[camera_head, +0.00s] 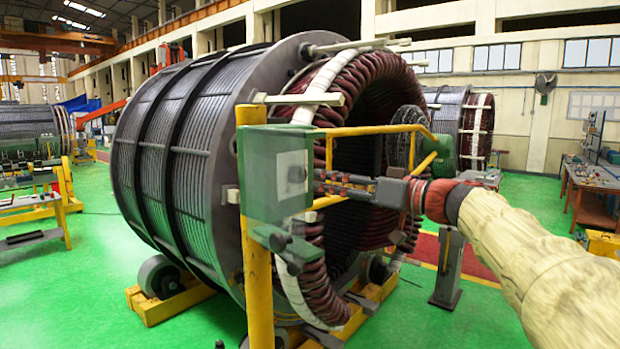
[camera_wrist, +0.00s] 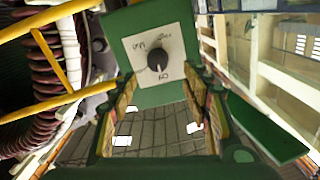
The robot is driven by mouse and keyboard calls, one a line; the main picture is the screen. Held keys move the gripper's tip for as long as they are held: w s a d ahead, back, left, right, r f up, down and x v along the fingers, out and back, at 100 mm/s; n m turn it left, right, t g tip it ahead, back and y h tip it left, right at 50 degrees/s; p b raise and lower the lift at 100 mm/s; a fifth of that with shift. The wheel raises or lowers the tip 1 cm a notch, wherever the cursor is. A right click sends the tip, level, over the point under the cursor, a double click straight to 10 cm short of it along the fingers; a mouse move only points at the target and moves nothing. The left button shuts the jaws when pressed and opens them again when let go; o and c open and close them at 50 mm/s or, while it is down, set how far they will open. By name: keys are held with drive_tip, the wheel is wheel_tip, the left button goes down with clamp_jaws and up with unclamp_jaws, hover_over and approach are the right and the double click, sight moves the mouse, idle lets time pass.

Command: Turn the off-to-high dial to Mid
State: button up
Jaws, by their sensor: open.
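The off-to-high dial (camera_wrist: 157,61) is a black knob on a white plate in the wrist view. The plate has small labels; one near its lower edge reads like Off and one at the left like Mid. The knob's pointer seems turned toward Off, but this is hard to make out. The plate sits on a green control box (camera_head: 262,190), seen from the side in the head view. My gripper (camera_head: 318,182) faces the plate from the right. In the wrist view its fingers (camera_wrist: 160,84) are apart and empty, with the knob in line between them, apparently short of touching.
The box is mounted on a yellow post (camera_head: 258,290) with yellow rails (camera_head: 375,130) close around my gripper. The large stator (camera_head: 180,150) with dark red coils stands behind.

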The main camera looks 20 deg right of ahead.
drive_tip(key=p+x, duration=0.2)
drive_tip(key=x, duration=0.5)
drive_tip(key=shift+w+f, duration=0.15)
drive_tip(key=shift+w, duration=0.25)
drive_tip(key=shift+a, duration=0.1)
drive_tip(key=c, duration=0.3)
drive_tip(key=c, duration=0.8)
drive_tip(key=shift+c, duration=0.3)
